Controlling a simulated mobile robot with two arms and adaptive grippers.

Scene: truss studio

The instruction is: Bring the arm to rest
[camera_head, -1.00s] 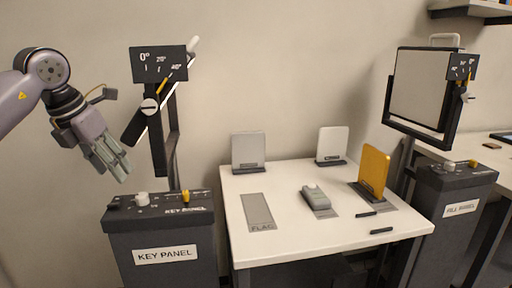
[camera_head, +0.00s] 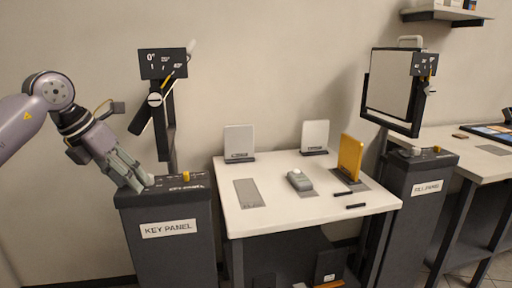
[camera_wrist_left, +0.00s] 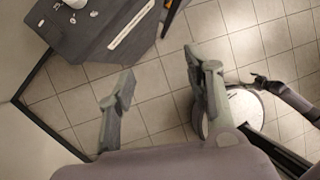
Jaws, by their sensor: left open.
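My left arm comes in from the left in the head view. Its gripper (camera_head: 132,178) points down and right, with its fingers in front of the left edge of the key panel (camera_head: 168,229) in the picture. In the left wrist view the two fingers (camera_wrist_left: 158,88) are spread apart over bare floor, with nothing between them. The panel's dark top (camera_wrist_left: 92,28) lies beyond them at upper left, apart from the fingers. A dark arm end, possibly my right gripper (camera_wrist_left: 259,82), shows small at the right; its jaws are unclear.
A white table (camera_head: 290,213) holds upright plates, a yellow plate (camera_head: 350,157) and a grey-green device (camera_head: 299,180). A dial post (camera_head: 163,110) rises behind the key panel. The fill panel (camera_head: 418,190) stands right of the table. Tiled floor (camera_wrist_left: 150,75) is open below the gripper.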

